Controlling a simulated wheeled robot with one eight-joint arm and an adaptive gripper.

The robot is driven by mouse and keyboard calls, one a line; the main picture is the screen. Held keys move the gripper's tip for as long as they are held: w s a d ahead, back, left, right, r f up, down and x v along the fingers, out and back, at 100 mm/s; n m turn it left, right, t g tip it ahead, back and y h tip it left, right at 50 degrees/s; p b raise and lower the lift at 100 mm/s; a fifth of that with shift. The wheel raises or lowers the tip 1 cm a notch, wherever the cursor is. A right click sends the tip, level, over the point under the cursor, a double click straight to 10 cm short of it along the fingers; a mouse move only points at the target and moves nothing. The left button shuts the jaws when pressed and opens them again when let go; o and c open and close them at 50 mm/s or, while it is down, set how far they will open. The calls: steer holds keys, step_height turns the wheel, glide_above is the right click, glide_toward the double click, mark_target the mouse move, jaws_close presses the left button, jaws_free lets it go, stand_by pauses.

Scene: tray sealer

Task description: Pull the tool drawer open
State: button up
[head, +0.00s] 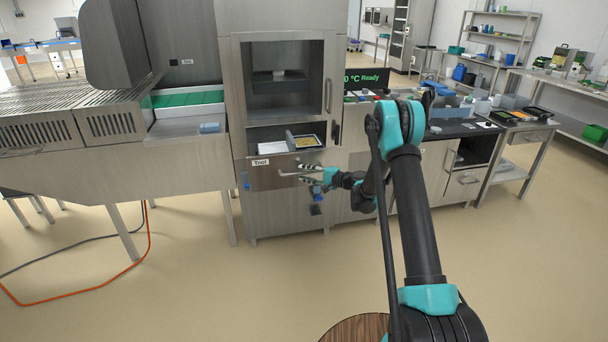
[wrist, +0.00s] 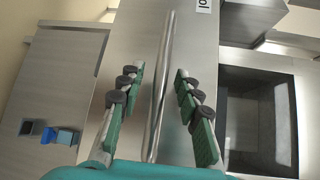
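The tool drawer (head: 265,180) is a steel front with a "Tool" label, low on the sealer and looking flush with the cabinet. Its handle is a round bar, clear in the wrist view (wrist: 161,90). Part of the label (wrist: 203,5) shows at that view's top edge. My gripper (head: 307,173) is at the drawer front. In the wrist view, my gripper's green-padded fingers (wrist: 159,75) are apart, one on each side of the handle bar, with gaps on both sides. The gripper hides part of the drawer front in the head view.
Above the drawer is an open bay with a tray (head: 304,142) at its front. A steel conveyor (head: 186,125) stands to the left. A black-topped counter (head: 455,129) with items is to the right. The floor in front is clear; an orange hose (head: 90,300) lies at far left.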

steer(key=v, duration=1.1)
steer(key=shift+s, duration=0.1)
steer(key=s+d+r+n+g+h, duration=0.1)
steer(key=s+d+r+n+h, duration=0.2)
steer(key=s, duration=0.6)
steer(key=s+d+r+n+g+h, duration=0.1)
steer(key=s+d+r+h, duration=0.2)
steer(key=s, duration=0.6)
steer(key=s+d+f+n+h, duration=0.1)
steer(key=s+d+h, duration=0.2)
steer(key=s, duration=0.5)
steer(key=s+d+f+n+h, duration=0.1)
steer(key=s+d+h, duration=0.2)
steer(key=s, duration=0.6)
steer(key=s+d+f+g+h, duration=0.1)
steer(key=s+d+h, duration=0.1)
steer(key=s+d, duration=0.4)
steer(key=shift+s+f+n+h, duration=0.3)
steer(key=shift+s+n+h, duration=0.1)
steer(key=shift+s, duration=0.8)
